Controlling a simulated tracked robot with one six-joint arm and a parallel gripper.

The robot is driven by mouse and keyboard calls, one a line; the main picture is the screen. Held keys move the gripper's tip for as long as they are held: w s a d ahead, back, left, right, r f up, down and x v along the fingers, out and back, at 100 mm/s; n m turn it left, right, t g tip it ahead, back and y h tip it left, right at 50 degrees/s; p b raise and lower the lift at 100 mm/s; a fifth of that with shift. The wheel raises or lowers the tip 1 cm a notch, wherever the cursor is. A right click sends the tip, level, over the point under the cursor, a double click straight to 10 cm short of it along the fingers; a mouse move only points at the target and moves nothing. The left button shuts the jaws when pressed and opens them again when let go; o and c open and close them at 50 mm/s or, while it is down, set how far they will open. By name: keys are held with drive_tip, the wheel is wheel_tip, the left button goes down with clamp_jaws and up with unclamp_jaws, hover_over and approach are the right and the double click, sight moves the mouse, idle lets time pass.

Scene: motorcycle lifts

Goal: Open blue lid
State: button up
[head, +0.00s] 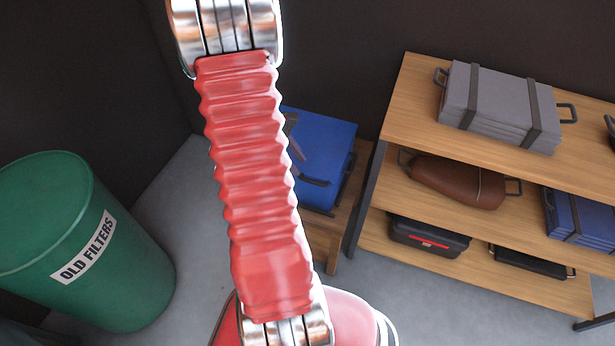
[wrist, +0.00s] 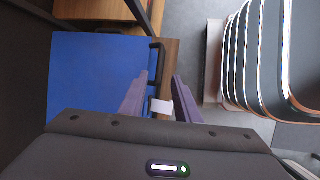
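The blue lid (head: 338,138) tops a box on a low wooden stand, partly hidden behind my red arm in the head view. In the wrist view the blue lid (wrist: 95,75) fills the left side, with a black handle (wrist: 158,52) along its right edge. My gripper (wrist: 160,76) is open, its two purple-grey fingers apart over that edge. Part of the handle shows between the fingertips; I cannot tell whether they touch it. A small white tag (wrist: 162,106) also shows between the fingers. The lid looks closed.
A wooden shelf (head: 420,120) with cases and a brown bag (head: 455,182) stands right of the box. A green barrel (head: 85,240) labelled "OLD FILTERS" stands at the left. Dark walls are close behind. Grey floor lies between barrel and stand.

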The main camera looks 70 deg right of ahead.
sight(311, 181)
drive_tip(key=x, duration=0.8)
drive_tip(key=shift+s+f, duration=0.1)
drive_tip(key=shift+f, duration=0.1)
drive_tip(key=shift+c, duration=0.2)
clamp_jaws()
drive_tip(key=shift+a, duration=0.2)
drive_tip(key=shift+d, duration=0.15)
